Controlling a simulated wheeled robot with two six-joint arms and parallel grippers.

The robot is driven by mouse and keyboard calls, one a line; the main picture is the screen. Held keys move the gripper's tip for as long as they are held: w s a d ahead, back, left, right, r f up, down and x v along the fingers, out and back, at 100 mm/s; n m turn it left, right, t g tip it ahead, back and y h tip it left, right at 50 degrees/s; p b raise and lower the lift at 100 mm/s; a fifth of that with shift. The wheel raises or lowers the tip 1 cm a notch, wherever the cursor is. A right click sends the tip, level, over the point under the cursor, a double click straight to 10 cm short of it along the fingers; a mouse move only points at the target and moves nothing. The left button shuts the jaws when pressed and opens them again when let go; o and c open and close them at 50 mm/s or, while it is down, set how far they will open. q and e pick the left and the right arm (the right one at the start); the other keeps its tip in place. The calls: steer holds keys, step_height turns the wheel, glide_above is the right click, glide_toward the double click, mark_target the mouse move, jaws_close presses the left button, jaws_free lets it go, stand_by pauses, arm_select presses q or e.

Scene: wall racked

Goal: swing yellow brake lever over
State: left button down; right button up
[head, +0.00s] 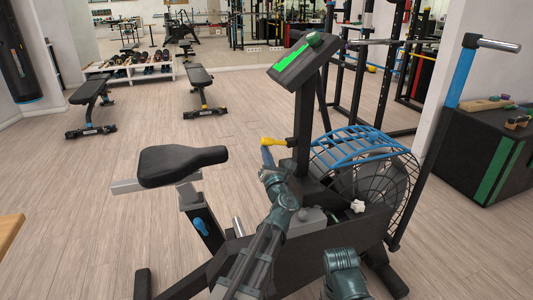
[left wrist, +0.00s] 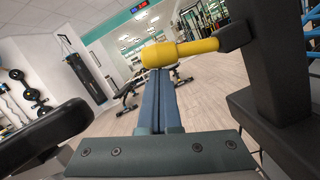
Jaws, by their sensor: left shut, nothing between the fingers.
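The yellow brake lever (head: 273,141) sticks out to the left from the black upright post of an exercise bike. In the left wrist view the lever (left wrist: 188,48) lies sideways, with its rounded knob end at the left and a black mount at the right. My left gripper (head: 266,153) is shut and empty just below the knob end. In the left wrist view its blue fingers (left wrist: 158,80) lie together, and their tips overlap the knob in the picture; whether they touch it I cannot tell.
The bike's black saddle (head: 183,163) stands left of my left arm. A tilted console (head: 302,58) tops the post. A caged fan wheel (head: 385,190) with a blue rack is to the right. A black box (head: 490,150) stands further right. Open floor lies at the left.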

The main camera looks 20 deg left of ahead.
arm_select(q)
step_height(320, 180, up, 7)
steer(key=w+d+m+h+p, duration=0.1)
steer(key=d+m+h+p, duration=0.1)
steer(key=m+p, duration=0.6)
steer(key=shift+w+d+m+h+p, duration=0.15)
steer(key=shift+w+m+h+p, duration=0.1)
steer(key=shift+m+h+p, duration=0.25)
steer(key=shift+d, duration=0.1)
stand_by(0.4)
